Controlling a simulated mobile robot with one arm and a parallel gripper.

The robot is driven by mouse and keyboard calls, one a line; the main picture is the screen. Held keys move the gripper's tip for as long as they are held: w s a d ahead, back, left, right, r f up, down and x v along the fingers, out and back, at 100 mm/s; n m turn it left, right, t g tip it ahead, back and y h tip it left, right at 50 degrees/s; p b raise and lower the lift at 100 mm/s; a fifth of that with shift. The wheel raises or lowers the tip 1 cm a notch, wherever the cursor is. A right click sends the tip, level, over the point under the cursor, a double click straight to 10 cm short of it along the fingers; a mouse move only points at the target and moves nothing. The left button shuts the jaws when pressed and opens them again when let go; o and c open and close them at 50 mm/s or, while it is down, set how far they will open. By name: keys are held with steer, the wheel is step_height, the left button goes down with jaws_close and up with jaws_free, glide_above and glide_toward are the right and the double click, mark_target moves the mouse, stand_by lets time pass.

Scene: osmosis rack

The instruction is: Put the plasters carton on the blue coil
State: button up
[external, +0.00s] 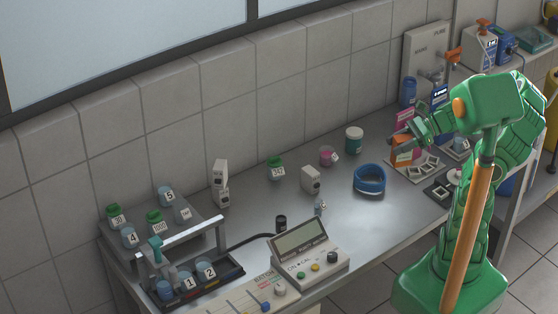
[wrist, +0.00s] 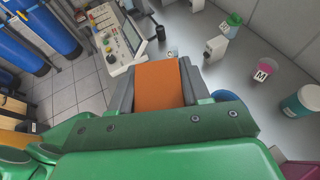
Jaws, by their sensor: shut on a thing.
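The plasters carton appears to be the orange box (wrist: 158,84) between my gripper's fingers in the wrist view. In the external view the orange carton (external: 403,157) shows at my gripper (external: 398,142), above or close to a white tray. My gripper (wrist: 155,92) is shut on it. The blue coil (external: 369,180) lies flat on the steel bench, to the left of and nearer the camera than the carton. In the wrist view only a bit of the blue coil (wrist: 226,95) shows, mostly hidden behind my gripper.
The white compartment tray (external: 422,168) is right of the coil. A meter (external: 309,256) stands in front left.

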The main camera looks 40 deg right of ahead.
steer(key=shift+w+d+f, duration=0.2)
steer(key=shift+w+f, duration=1.95)
steer(key=shift+w, duration=0.15)
steer(key=shift+w+d+f, duration=0.15)
steer(key=shift+w+f, duration=2.05)
steer(key=shift+w, duration=0.05)
steer(key=shift+w+d+f, duration=0.2)
steer(key=shift+w+f, duration=1.95)
steer(key=shift+w, duration=0.15)
steer(key=shift+f, duration=0.1)
steer(key=o, duration=1.1)
steer(key=shift+c, duration=0.2)
